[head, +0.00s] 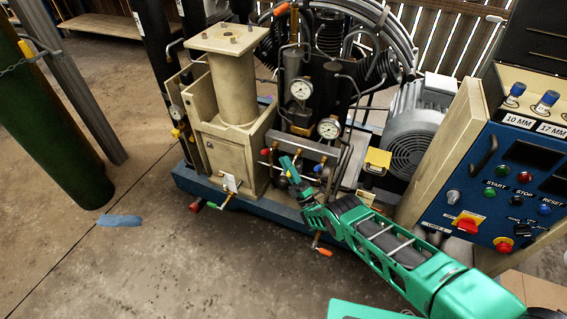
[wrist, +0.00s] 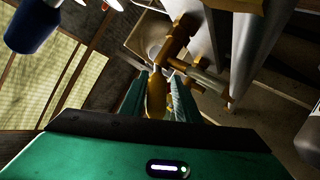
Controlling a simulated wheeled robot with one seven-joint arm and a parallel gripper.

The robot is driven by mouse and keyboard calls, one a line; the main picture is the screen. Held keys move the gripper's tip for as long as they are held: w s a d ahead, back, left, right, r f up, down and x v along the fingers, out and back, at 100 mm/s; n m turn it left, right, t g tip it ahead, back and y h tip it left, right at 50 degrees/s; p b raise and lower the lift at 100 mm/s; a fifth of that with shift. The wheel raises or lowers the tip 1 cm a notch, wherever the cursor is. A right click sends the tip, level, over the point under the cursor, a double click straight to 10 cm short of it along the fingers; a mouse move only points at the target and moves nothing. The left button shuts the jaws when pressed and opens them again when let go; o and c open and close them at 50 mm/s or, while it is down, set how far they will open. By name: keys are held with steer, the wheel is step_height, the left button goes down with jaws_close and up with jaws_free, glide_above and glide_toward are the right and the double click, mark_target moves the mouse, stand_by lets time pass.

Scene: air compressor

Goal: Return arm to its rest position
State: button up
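My green arm (head: 390,245) reaches from the lower right of the head view to the front of the compressor (head: 310,110). My gripper (head: 290,168) is at its end, close to the valves and pipes below the gauges. In the wrist view, my gripper (wrist: 160,88) has its two green fingers apart. A brass fitting (wrist: 156,98) shows in the gap between them. I cannot tell whether the fingers touch it.
Pipes and brass valves (wrist: 178,40) crowd the fingertips, with a blue-ended part (wrist: 32,24) at upper left. The blue control panel (head: 500,190) stands right of the arm. A green cylinder (head: 45,120) stands at left. Floor (head: 130,265) in front is mostly clear.

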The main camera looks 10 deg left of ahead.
steer(key=shift+o, duration=0.2)
steer(key=shift+r, duration=0.25)
steer(key=shift+a+r, duration=0.1)
